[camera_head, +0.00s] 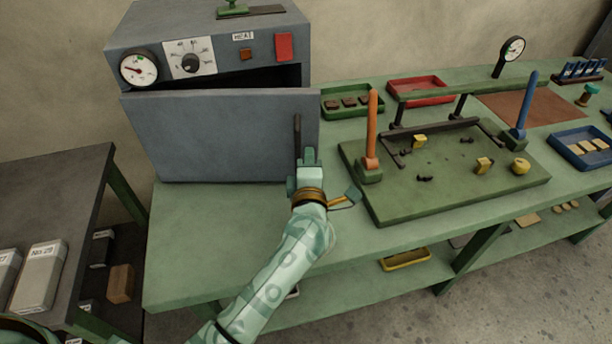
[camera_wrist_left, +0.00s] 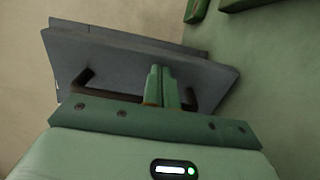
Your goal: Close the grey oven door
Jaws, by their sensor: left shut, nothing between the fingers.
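The grey oven (camera_head: 205,45) stands on the left part of the green bench. Its grey door (camera_head: 215,135) is ajar, with a dark gap showing along its top edge. A dark vertical handle (camera_head: 297,135) sits near the door's right side. My left gripper (camera_head: 308,158) is at the lower end of the handle, in front of the door. In the left wrist view its fingers (camera_wrist_left: 162,86) are shut together and point at the door (camera_wrist_left: 135,60), between the ends of the handle (camera_wrist_left: 84,78). I cannot tell whether they touch the door. My right gripper is not in view.
A green board (camera_head: 440,190) with an orange post (camera_head: 371,130) and a blue post (camera_head: 525,105) lies right of the door. A green tray (camera_head: 345,113) stands behind it. The bench top (camera_head: 215,225) in front of the door is clear. A dark side table (camera_head: 60,170) stands at left.

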